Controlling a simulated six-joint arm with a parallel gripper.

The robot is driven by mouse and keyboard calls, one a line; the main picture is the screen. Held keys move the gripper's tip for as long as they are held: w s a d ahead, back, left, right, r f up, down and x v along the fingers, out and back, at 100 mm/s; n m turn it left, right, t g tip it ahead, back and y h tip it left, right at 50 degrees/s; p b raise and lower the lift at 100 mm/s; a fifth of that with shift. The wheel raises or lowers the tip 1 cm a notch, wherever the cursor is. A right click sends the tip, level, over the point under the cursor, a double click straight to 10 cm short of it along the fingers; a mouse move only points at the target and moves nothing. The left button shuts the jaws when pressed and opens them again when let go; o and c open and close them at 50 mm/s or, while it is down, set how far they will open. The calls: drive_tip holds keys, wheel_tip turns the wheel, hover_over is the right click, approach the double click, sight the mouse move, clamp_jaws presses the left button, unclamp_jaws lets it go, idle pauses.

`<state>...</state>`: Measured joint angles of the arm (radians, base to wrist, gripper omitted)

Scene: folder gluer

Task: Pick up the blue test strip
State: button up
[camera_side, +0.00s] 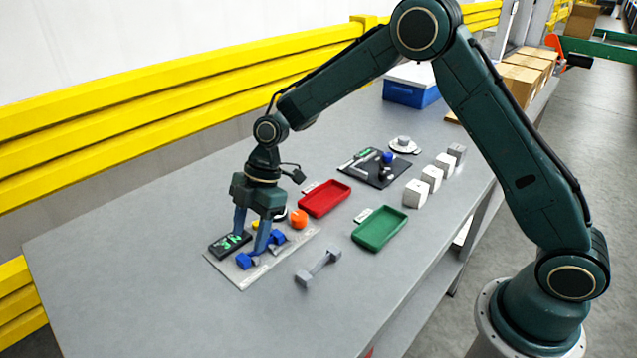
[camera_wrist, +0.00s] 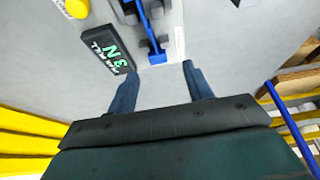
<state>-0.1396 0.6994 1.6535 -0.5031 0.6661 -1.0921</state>
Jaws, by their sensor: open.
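The blue test strip appears to be the bar with wider blue ends (camera_side: 244,261) on a light grey plate (camera_side: 240,282) in the side view. One of my fingers hides part of its middle. In the wrist view the blue strip (camera_wrist: 147,24) runs up from between my fingertips and is cut off by the top edge. My gripper (camera_side: 249,241) points down over the plate, with its fingers apart. In the wrist view my gripper (camera_wrist: 159,74) has nothing between its tips. I cannot tell whether a finger touches the strip.
A black block with green lettering (camera_side: 230,243) lies close left of the strip. An orange ball (camera_side: 299,219), a red tray (camera_side: 325,199), a green tray (camera_side: 380,230) and a grey dumbbell-shaped bar (camera_side: 318,268) are nearby. The table's front left is clear.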

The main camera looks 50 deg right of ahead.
sight(243, 257)
drive_tip(key=shift+x, duration=2.55)
drive_tip(key=shift+w, duration=0.15)
drive_tip(key=c, duration=1.1)
